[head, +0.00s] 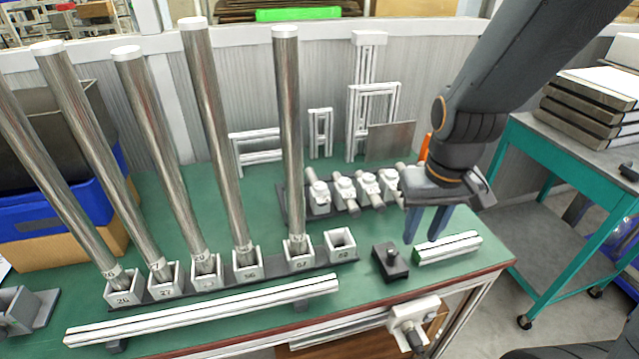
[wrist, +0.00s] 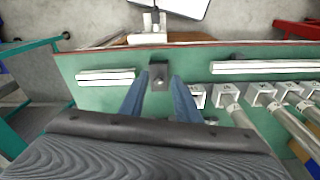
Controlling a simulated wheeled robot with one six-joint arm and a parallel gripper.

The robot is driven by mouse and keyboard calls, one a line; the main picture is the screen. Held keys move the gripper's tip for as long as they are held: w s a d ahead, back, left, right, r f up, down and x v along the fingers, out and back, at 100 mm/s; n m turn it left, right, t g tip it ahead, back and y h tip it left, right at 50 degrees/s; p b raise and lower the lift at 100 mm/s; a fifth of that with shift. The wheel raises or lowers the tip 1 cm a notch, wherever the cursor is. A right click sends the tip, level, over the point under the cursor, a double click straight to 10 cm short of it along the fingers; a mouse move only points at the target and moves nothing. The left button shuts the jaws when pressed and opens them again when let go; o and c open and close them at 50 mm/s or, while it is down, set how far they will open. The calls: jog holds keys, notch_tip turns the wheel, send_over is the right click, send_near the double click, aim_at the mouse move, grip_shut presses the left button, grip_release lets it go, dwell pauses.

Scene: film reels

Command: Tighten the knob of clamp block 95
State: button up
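No number 95 is legible, so I cannot tell which block is clamp block 95. Several white clamp-like blocks (head: 345,190) stand in a row at the back. My gripper (head: 422,240) points down, open and empty, just right of the dark block; its blue fingers (wrist: 158,98) are apart.
A short white profile bar (head: 447,248) lies right of the dark block. A long white bar (head: 205,311) lies along the front. Several tall metal tubes (head: 290,140) stand in numbered sockets at left; socket 52 (head: 340,246) is empty. A teal cart (head: 560,160) is at right.

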jog(key=o, duration=0.4)
jog(key=w+a+n, duration=0.2)
jog(key=w+n, duration=0.1)
jog(key=w, duration=0.2)
jog(key=w+a+n, duration=0.2)
jog(key=w+n, duration=0.1)
jog(key=w, duration=0.2)
jog(key=w+a+n, duration=0.2)
jog(key=w+n, duration=0.1)
jog(key=w, duration=0.2)
jog(key=shift+w+a+r+g, duration=0.15)
jog(key=shift+w+a+g, duration=0.15)
jog(key=shift+w+a, duration=0.05)
jog(key=n+p, duration=0.1)
jog(key=n, duration=1.2)
send_near(320, 185)
jog(key=shift+w+g, duration=0.1)
jog(key=shift+g, duration=0.2)
jog(key=shift+f+n, duration=0.3)
jog(key=shift+f, duration=0.05)
jog(key=shift+f+p, duration=1.4)
jog(key=shift+f, duration=2.2)
jog(key=c, duration=1)
